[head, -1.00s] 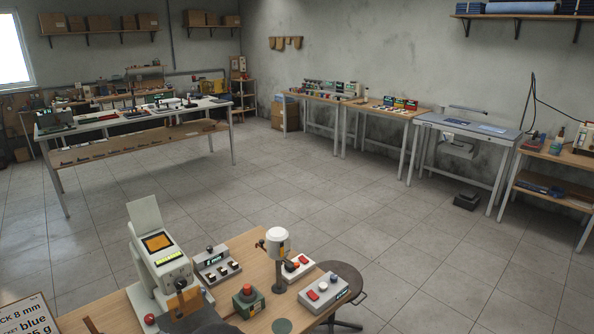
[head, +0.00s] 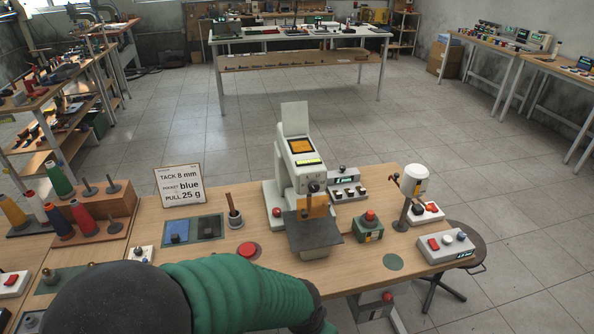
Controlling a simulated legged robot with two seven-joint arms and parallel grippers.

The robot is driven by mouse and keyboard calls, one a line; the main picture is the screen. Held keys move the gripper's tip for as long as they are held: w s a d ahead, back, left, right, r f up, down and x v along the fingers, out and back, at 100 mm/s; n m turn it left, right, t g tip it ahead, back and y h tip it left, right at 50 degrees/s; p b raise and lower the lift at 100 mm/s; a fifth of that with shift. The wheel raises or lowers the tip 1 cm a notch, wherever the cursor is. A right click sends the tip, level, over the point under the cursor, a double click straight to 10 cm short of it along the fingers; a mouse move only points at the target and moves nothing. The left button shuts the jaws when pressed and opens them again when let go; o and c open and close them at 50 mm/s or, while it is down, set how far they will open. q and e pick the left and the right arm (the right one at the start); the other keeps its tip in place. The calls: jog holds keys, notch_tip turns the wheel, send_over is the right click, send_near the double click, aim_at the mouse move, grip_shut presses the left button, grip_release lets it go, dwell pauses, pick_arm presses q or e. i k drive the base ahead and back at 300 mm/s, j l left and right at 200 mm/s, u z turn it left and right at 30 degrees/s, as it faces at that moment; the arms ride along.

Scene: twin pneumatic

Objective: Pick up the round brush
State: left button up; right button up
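A slim wooden-handled tool (head: 230,201) stands upright at a dark holder (head: 235,219) on the workbench, left of the pale press machine (head: 287,172). It may be the round brush, but it is too small to be sure. A green ribbed sleeve and a dark rounded part of my own arm cross the front of the bench. No gripper fingers show, so neither gripper is in view. The arm covers part of the bench's front edge.
A sign (head: 180,186) reads TACK 8 mm, POCKET blue, PULL 25 g. A dark tray (head: 208,230) and a red button (head: 248,250) lie near the holder. Thread spools (head: 58,180) stand at left, control boxes (head: 445,247) at right. A stool (head: 467,240) stands beside the bench's right end.

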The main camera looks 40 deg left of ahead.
aim_at(229, 198)
jog(key=j+u, duration=0.1)
jog(key=u, duration=0.3)
jog(key=i+u, duration=0.1)
jog(key=u, duration=0.3)
jog(key=i+j+u, duration=0.1)
jog(key=u, duration=0.75)
jog(key=i+j, duration=0.05)
